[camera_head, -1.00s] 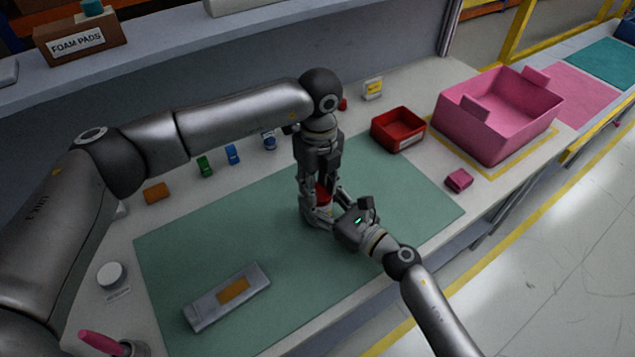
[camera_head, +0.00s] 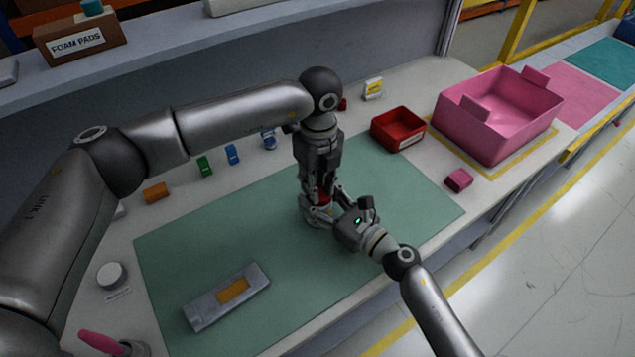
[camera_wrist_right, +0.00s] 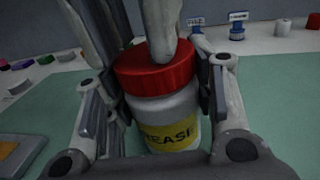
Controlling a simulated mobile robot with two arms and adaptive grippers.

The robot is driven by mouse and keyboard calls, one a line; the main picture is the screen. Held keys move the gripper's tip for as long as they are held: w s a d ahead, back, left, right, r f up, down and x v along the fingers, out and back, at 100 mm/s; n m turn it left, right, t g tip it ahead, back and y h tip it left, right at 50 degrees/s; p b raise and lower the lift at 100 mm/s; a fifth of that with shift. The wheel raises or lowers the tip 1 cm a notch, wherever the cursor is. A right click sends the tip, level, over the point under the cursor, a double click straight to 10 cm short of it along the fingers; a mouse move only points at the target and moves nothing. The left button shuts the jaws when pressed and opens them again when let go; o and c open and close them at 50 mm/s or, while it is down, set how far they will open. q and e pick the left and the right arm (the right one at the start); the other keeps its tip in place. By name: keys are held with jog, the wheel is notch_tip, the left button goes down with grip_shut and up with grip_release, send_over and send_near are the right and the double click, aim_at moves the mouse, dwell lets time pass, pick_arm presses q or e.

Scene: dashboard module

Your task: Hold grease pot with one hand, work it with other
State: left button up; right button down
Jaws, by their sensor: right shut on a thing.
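The grease pot (camera_wrist_right: 168,108) is a white jar with a red lid (camera_wrist_right: 155,68) and a yellow label, upright in the right wrist view. My right gripper (camera_head: 327,211) is shut around its body, one finger on each side. In the head view the pot is mostly hidden by both grippers; a bit of red lid (camera_head: 323,198) shows. My left gripper (camera_head: 319,188) points straight down from above at the lid. In the right wrist view one of its fingertips overlaps the lid's top edge, another is further left. I cannot tell whether they grip the lid.
The green mat (camera_head: 400,205) is clear to the right of the grippers. A grey case (camera_head: 205,312) lies front left. A red bin (camera_head: 398,130), pink tote (camera_head: 500,120) and pink block (camera_head: 459,180) stand right. Small coloured items line the back.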

pick_arm(q)
notch_tip(320, 180, up, 12)
dwell(0.4)
jog(key=shift+d+f, duration=0.1)
pick_arm(e)
jog(key=c, duration=0.6)
grip_release()
jog(key=shift+o, duration=0.2)
jog(key=shift+s+d, duration=0.25)
jog(key=shift+d, duration=0.05)
jog(key=v, duration=1.1)
jog(key=shift+s, duration=0.15)
